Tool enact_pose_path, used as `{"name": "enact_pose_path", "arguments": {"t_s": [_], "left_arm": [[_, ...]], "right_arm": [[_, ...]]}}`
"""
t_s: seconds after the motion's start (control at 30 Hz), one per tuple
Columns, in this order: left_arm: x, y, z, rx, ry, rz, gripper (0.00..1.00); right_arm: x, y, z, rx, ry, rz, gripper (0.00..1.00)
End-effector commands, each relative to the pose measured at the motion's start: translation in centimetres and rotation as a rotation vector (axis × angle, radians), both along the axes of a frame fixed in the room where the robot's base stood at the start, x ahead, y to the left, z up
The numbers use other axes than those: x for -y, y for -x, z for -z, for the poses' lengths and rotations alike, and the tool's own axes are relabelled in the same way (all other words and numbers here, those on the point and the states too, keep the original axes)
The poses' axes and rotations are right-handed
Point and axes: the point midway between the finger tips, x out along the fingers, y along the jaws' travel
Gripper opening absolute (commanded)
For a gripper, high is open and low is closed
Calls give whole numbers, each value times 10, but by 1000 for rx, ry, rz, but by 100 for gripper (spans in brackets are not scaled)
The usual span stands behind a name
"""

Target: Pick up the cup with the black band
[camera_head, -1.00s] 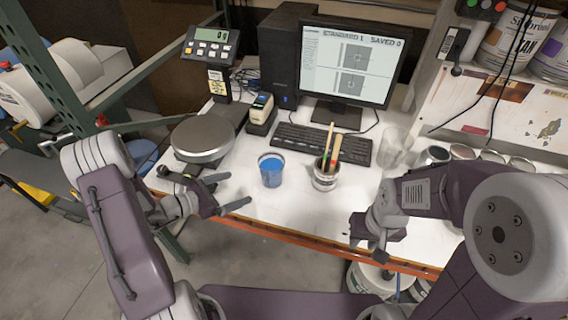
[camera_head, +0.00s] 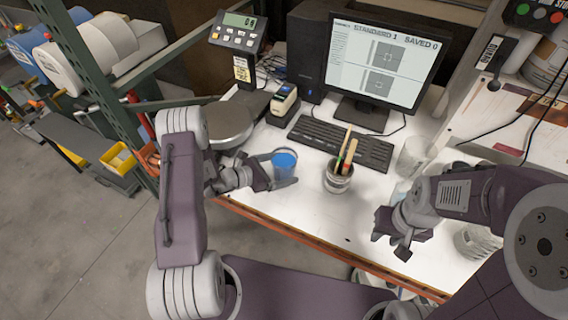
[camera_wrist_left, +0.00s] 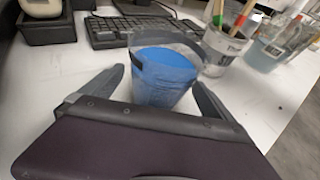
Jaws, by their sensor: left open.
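The cup with the black band (camera_wrist_left: 165,75) is clear, holds blue contents and has a dark band near its rim. It stands upright on the white table; in the head view the cup (camera_head: 284,165) is beside the left gripper. My left gripper (camera_wrist_left: 157,92) is open, with one finger on each side of the cup's lower part. I cannot tell whether the fingers touch it. My right gripper (camera_head: 397,246) hangs over the table's front right, away from the cup, and its fingertips are not clear enough to read.
A container with brushes (camera_head: 338,178) stands right of the cup. The keyboard (camera_head: 342,145) lies behind, and a round scale plate (camera_head: 222,124) is to the left. Clear glasses (camera_head: 412,157) stand further right. The table's orange front edge (camera_head: 318,254) is near.

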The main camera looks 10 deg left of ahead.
Motion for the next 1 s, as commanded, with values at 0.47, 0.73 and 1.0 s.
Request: {"name": "enact_pose_path", "arguments": {"t_s": [0.47, 0.73, 1.0], "left_arm": [[7, -8, 4, 0, 0, -1, 57], [7, -8, 4, 2, 1, -1, 15], [7, -8, -1, 3, 0, 0, 15]], "right_arm": [[0, 0, -2, -1, 0, 0, 33], [0, 0, -2, -1, 0, 0, 33], [0, 0, -1, -1, 0, 0, 33]]}}
